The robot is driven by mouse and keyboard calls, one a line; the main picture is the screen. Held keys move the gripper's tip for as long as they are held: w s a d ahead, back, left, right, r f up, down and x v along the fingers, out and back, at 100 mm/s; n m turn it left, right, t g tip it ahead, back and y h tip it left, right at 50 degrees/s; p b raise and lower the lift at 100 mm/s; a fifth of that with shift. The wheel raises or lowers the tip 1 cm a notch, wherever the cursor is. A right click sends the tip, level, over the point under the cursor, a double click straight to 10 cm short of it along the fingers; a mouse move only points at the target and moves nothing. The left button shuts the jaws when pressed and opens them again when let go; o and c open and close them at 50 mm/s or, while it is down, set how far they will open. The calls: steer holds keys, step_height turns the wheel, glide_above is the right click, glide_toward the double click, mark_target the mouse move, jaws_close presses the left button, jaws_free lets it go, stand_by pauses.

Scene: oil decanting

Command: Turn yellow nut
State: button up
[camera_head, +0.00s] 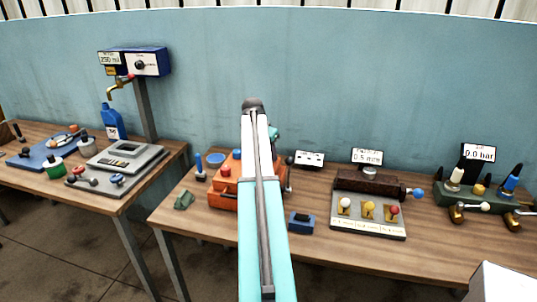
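A small yellow nut-like piece (479,189) sits on a dark green block (462,198) at the right, between a white piece and a blue one. A yellow knob (370,206) also shows on the grey panel nearer the middle, between a white and a red knob. I cannot tell for certain which is the yellow nut; the one on the green block looks more like it. My arm rises through the middle of the view, well left of both. My gripper cannot be made out; the arm hides what lies behind it.
A pressure display (479,153) reads 0.0 bar behind the green block, with brass fittings in front. The grey panel (368,228) carries a dark bar. An orange unit (224,196) stands beside my arm; a small blue block (301,222) lies on the table. A white box (497,283) is at lower right.

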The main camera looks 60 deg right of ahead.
steer(key=o, duration=1)
steer(key=shift+o, duration=0.2)
steer(key=shift+r, duration=0.1)
steer(key=b+v, duration=0.3)
steer(key=v, duration=1)
steer(key=shift+r, duration=0.3)
steer(key=shift+a, duration=0.1)
